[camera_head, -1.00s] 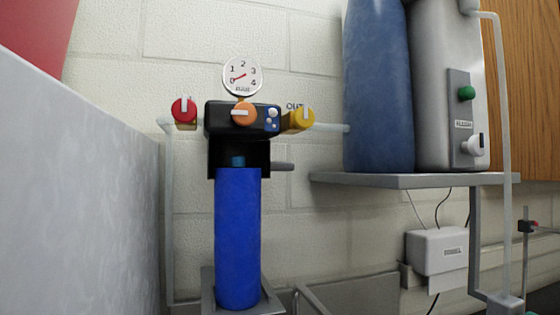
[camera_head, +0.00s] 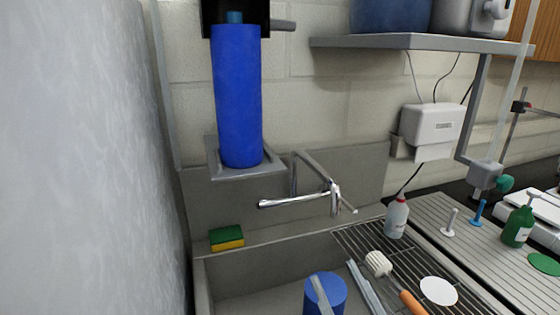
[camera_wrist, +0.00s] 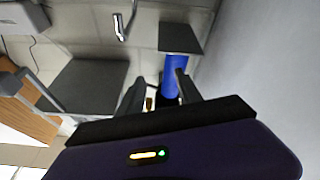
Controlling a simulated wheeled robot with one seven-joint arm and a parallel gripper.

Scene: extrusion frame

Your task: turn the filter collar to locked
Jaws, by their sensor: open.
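The blue filter canister (camera_head: 238,95) stands upright on a grey wall bracket (camera_head: 245,172) at the upper left of the head view. Above it are a teal neck (camera_head: 235,16) and a black housing (camera_head: 264,18). A grey lever (camera_head: 283,25) sticks out to the right of the housing; I cannot tell whether it belongs to the collar. The collar's markings are not readable. In the wrist view, my gripper (camera_wrist: 162,92) is open, its fingers pointing towards the blue canister (camera_wrist: 174,76), which shows partly behind them. I see no contact. The gripper is not in the head view.
A tall grey panel (camera_head: 75,150) stands close on the left. A shelf (camera_head: 420,43) juts out at upper right. A tap (camera_head: 300,200) and a sink with a blue cylinder (camera_head: 325,295) are below. A sponge (camera_head: 226,238) lies on the rim.

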